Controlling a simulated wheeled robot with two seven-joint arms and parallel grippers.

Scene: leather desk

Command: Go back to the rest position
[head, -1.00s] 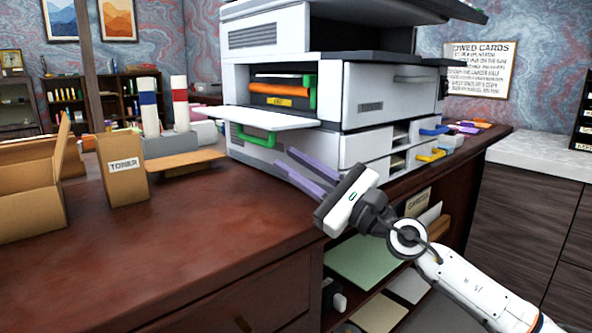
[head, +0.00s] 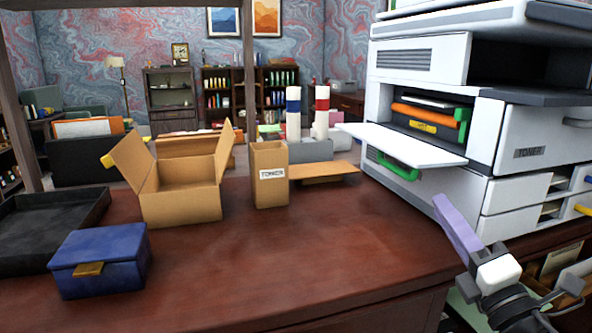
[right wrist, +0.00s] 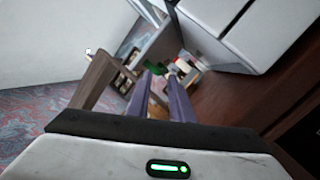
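My right gripper (head: 445,208) is at the lower right of the head view, in front of the printer and by the desk's right part. Its purple fingers point up and to the left. In the right wrist view the two fingers (right wrist: 159,88) stand apart with a gap and nothing between them, so it is open and empty. My left gripper is not in view.
The white printer (head: 415,55) with its flap (head: 400,146) down stands close behind my right gripper. A blue box (head: 98,255), black tray (head: 35,240), open carton (head: 180,205) and toner box (head: 268,185) are on the desk (head: 270,265). The desk's front middle is clear.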

